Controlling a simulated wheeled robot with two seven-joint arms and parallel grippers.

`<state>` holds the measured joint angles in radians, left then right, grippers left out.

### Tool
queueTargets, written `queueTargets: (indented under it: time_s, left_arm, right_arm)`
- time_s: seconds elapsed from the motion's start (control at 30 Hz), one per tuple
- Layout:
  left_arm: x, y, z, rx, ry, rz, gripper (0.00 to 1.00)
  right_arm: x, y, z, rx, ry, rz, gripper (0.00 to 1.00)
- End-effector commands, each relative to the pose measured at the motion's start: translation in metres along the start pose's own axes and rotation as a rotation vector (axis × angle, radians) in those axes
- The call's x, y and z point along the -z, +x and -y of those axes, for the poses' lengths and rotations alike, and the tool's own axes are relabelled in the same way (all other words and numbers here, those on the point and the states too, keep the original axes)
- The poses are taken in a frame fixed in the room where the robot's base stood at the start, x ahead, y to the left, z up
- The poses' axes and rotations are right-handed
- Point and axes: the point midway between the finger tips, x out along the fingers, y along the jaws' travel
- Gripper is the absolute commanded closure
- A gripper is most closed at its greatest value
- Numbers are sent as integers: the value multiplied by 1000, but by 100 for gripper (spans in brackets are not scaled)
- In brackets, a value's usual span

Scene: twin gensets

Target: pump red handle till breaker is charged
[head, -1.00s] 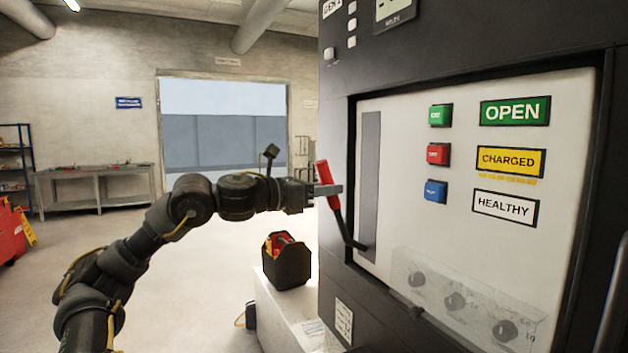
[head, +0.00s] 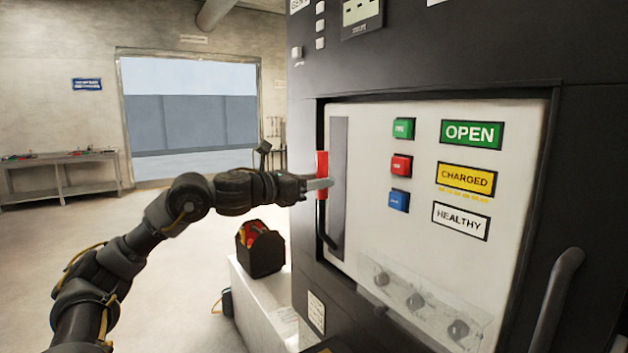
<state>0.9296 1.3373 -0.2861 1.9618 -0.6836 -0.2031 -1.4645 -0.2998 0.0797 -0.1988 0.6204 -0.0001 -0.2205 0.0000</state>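The red handle (head: 322,165) is the grip of a dark lever at the left side of the breaker panel (head: 375,225), beside a tall grey slot. It stands close to upright. My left gripper (head: 318,184) is at the red grip, its fingers pointing right across it; it appears closed around the grip. A yellow CHARGED sign (head: 466,180) shows on the panel, between a green OPEN sign (head: 473,134) and a white HEALTHY sign (head: 460,221). My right gripper is out of view.
Green (head: 403,128), red (head: 401,165) and blue (head: 399,200) buttons sit mid-panel. A dark toolbox (head: 261,254) stands on a white plinth (head: 262,305) below my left forearm. A dark bar handle (head: 553,300) sticks out at the right. Open floor lies at the left.

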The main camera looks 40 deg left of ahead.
Motion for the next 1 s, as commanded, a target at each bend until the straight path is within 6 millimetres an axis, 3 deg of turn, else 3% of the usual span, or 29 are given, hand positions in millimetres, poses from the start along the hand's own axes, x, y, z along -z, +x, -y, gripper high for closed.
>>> queueTargets:
  time_s: [0.1,0.43,0.8,1.0]
  left_arm:
    - [0,0,0,0,0,0,45]
    - [2,-6,-1,-2,4,0,45]
    - [7,-63,-1,-5,5,1,45]
    - [3,-86,0,-2,2,1,45]
  right_arm:
    - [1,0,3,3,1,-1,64]
    - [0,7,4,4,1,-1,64]
    - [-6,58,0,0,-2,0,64]
    - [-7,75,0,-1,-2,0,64]
